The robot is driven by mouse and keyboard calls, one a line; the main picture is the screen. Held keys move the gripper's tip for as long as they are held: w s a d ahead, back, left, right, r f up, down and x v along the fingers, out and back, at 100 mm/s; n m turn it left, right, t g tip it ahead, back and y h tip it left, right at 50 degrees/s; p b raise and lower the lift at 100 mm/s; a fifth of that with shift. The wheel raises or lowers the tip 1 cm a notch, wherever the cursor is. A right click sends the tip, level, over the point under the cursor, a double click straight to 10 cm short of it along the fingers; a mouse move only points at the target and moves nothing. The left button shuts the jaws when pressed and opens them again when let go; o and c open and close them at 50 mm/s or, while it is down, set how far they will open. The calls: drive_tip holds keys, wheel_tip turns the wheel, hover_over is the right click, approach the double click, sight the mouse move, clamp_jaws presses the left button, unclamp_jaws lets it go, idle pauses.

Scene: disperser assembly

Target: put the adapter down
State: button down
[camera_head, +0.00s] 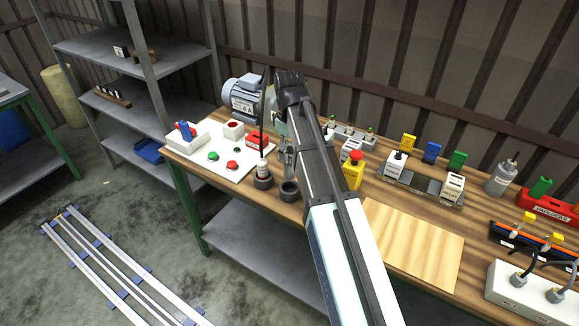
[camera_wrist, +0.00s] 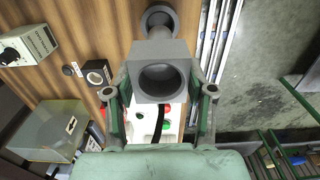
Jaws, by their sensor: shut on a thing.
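My gripper (camera_wrist: 160,95) is shut on a grey block-shaped part with a round bore, the adapter (camera_wrist: 160,52), in the wrist view. One finger is on each side of it. A round grey holder (camera_wrist: 159,17) shows just beyond the adapter; whether they touch I cannot tell. In the head view, my arm hides most of the gripper, and the adapter cannot be made out clearly. An empty dark round holder (camera_head: 289,191) stands at the bench's front edge, below the gripper area. Another dark holder (camera_head: 263,182) beside it carries an upright pale piece.
A white board (camera_head: 240,168) with red and green buttons lies left on the wooden bench. A grey motor (camera_head: 243,97) stands behind it. A pale wooden board (camera_head: 415,245) is bare.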

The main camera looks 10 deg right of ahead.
sight(290, 169)
drive_tip(key=shift+f+p, duration=0.75)
drive_tip(key=shift+f, duration=3.05)
drive_tip(key=shift+f, duration=0.2)
drive_tip(key=shift+c, duration=1.9)
unclamp_jaws()
wheel_tip(290, 169, up, 12)
drive_tip(key=b, duration=0.2)
drive_tip(key=shift+r+b, duration=0.2)
drive_tip(key=shift+b, duration=0.2)
